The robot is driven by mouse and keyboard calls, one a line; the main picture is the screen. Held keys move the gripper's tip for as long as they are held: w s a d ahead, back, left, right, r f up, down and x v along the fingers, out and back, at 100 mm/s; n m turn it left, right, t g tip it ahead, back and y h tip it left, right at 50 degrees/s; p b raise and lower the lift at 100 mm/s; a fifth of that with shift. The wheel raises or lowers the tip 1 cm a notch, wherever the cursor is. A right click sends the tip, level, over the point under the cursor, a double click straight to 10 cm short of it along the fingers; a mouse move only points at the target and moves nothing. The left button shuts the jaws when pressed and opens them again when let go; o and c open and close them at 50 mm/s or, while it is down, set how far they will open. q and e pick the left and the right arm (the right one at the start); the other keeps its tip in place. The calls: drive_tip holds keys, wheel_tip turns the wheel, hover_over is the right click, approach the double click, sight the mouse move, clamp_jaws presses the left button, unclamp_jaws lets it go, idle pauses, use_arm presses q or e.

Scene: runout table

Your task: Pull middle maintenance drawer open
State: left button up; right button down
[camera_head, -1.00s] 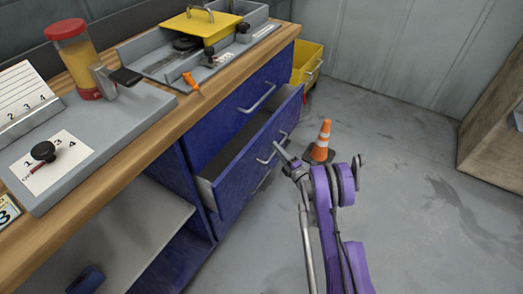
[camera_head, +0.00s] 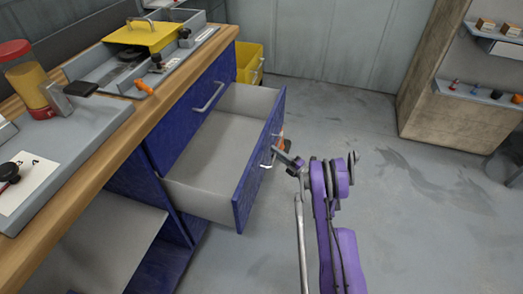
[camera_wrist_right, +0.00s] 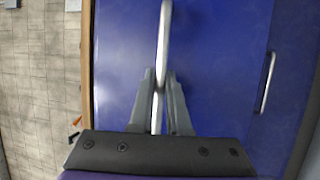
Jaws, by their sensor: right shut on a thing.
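The middle drawer (camera_head: 226,132) of the blue cabinet is pulled well out, and its grey empty inside shows. Its blue front (camera_head: 258,160) faces right and carries a pale bar handle (camera_head: 268,157). My right gripper (camera_head: 277,156) is at this handle. In the right wrist view the fingers of my right gripper (camera_wrist_right: 160,100) are shut on the upright bar handle (camera_wrist_right: 163,45), one on each side. My left gripper is not in view.
The top drawer (camera_head: 200,105), with its own handle, is shut. A wooden bench top (camera_head: 150,118) bears trays and a jar. A yellow bin (camera_head: 249,64) stands behind. Floor to the right is clear.

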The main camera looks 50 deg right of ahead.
drive_tip(key=shift+s+d, duration=0.35)
drive_tip(key=shift+s, duration=0.45)
drive_tip(key=shift+s+d, duration=0.35)
drive_tip(key=shift+s, duration=0.5)
drive_tip(key=shift+s+d, duration=0.35)
drive_tip(key=shift+s, duration=0.45)
drive_tip(key=c, duration=0.9)
unclamp_jaws()
drive_tip(key=s, duration=0.3)
drive_tip(key=s+f+p, duration=0.1)
drive_tip(key=s, duration=0.3)
drive_tip(key=s+f, duration=0.1)
drive_tip(key=s, duration=0.2)
drive_tip(key=shift+s+p, duration=0.3)
